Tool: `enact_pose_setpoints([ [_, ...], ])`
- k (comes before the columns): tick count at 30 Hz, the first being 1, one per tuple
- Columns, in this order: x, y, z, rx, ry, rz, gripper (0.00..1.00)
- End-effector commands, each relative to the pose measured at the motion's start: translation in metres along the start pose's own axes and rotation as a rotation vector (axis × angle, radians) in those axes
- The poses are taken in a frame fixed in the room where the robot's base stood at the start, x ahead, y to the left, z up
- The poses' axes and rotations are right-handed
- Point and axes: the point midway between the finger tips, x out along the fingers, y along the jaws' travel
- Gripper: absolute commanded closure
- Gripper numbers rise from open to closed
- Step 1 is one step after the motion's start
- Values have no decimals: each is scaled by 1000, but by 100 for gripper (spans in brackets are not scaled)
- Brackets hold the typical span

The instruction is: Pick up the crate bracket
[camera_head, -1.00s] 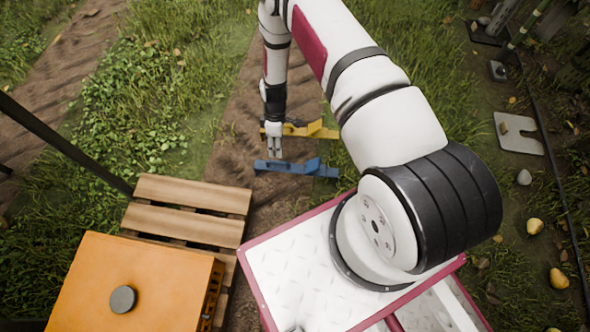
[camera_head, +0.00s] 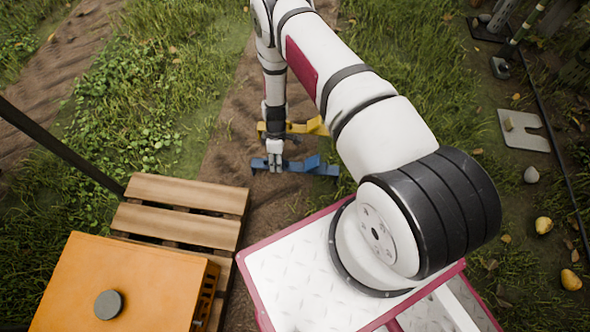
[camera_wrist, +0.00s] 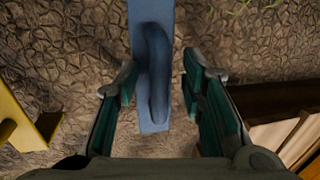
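A blue bracket (camera_head: 314,168) lies on the bare soil beyond my base, with a yellow bracket (camera_head: 308,127) just behind it. Which of the two is the crate bracket, the frames do not show. My gripper (camera_head: 275,166) points down at the left part of the blue bracket. In the wrist view my gripper (camera_wrist: 159,76) is open, its two fingers on either side of the blue bracket (camera_wrist: 153,60), with gaps between the pads and the bracket. The yellow bracket (camera_wrist: 12,118) shows at the left edge of the wrist view.
A wooden pallet (camera_head: 184,195) stands at the left front, near the blue bracket, with an orange box (camera_head: 130,285) on it. The pallet's edge (camera_wrist: 295,140) shows at lower right in the wrist view. Grass surrounds the soil strip. Pears (camera_head: 543,225) lie at the right.

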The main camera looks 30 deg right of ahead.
Motion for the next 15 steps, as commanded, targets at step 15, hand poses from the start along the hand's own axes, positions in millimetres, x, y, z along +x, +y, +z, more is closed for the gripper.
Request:
enact_pose_setpoints([
  [15,-1,0,-1,0,1,1,100],
])
